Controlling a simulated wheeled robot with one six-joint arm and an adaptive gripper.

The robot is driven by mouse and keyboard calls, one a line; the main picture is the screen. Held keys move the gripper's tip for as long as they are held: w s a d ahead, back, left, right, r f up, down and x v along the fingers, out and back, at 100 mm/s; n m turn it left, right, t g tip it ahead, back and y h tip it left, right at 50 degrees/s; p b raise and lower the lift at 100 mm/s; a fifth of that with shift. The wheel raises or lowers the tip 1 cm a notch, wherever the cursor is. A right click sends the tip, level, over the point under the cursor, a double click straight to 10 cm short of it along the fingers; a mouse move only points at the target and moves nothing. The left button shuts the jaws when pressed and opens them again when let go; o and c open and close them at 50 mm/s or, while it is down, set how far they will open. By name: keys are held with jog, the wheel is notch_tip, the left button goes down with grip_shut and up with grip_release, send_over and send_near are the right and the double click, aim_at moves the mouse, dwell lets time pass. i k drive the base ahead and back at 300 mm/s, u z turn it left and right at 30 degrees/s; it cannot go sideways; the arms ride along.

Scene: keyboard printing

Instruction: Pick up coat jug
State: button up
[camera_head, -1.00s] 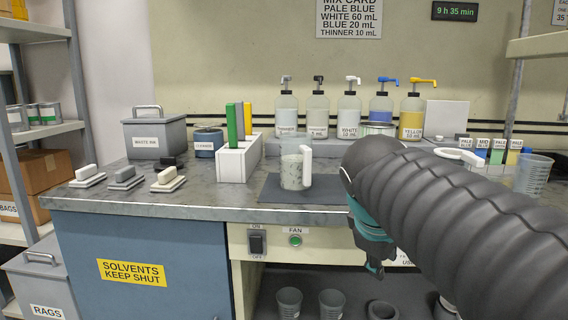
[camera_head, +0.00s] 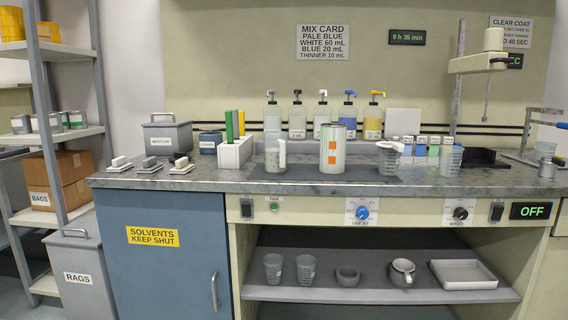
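My gripper and arm are out of view. No label reading "coat" shows on any jug. A jug with a white handle (camera_head: 275,154) stands upright on the dark bench mat (camera_head: 300,180). A small grey jug-like vessel (camera_head: 402,273) sits on the shelf under the bench. Clear graduated cups stand on the bench, one on the mat (camera_head: 390,160) and one farther right (camera_head: 449,161). I cannot tell which vessel is the coat jug.
A tall can with orange squares (camera_head: 333,148) stands on the mat, with pump bottles (camera_head: 322,118) behind. The under-shelf also holds two cups (camera_head: 305,270), a grey ring (camera_head: 347,275) and a white tray (camera_head: 463,274). A mixer stand (camera_head: 490,62) and CLEAR COAT sign are at right.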

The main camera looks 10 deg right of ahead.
aim_at(275, 142)
jog(key=z, duration=0.9)
jog(key=k, duration=0.1)
jog(key=u, duration=1.8)
jog(key=i, duration=1.2)
jog(key=z, duration=0.8)
